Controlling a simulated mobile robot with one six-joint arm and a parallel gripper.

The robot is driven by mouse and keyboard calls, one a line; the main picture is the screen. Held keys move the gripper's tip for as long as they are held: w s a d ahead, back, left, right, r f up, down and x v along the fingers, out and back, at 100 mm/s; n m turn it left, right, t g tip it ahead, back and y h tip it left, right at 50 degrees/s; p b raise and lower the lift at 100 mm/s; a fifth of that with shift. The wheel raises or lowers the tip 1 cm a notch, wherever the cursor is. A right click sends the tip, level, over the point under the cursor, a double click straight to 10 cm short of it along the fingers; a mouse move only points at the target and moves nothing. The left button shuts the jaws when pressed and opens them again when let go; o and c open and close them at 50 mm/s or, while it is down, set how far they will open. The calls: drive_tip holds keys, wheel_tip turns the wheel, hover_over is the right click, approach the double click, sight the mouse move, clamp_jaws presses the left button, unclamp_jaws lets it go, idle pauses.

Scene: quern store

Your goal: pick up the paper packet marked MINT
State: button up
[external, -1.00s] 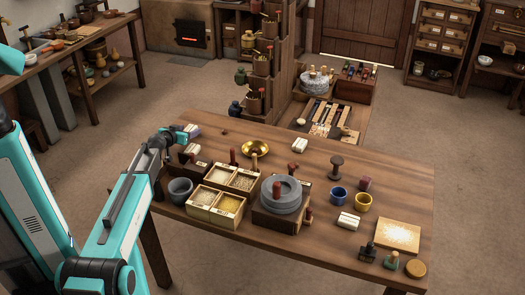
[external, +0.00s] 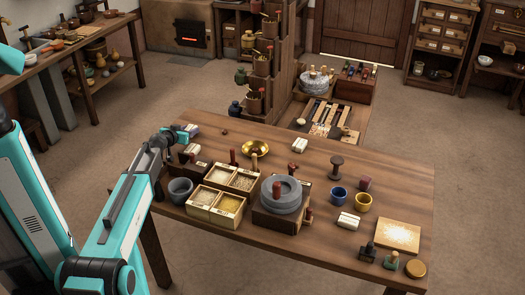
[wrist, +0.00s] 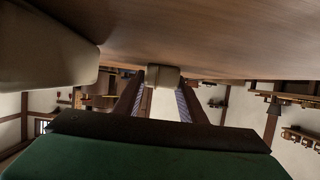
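In the external view my gripper (external: 182,137) is low over the far left end of the wooden table. A pale packet (external: 193,129) lies just beyond it and another pale packet (external: 191,149) lies on its near side. In the wrist view the two fingers (wrist: 161,88) stand apart, with a small pale packet (wrist: 163,76) framed between their tips. I cannot tell whether they touch it. A large pale packet (wrist: 45,50) fills the upper left, close to the camera. No MINT mark is readable.
More pale packets lie at the table's back (external: 299,145) and front right (external: 348,221). A grey mortar (external: 180,189), grain boxes (external: 228,213), a brass bowl (external: 255,148) and a stone quern (external: 281,195) stand close by. The table (external: 315,165) has bare wood at centre back.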

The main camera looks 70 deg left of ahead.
drive_tip(key=shift+r, duration=0.1)
drive_tip(key=shift+r, duration=4.9)
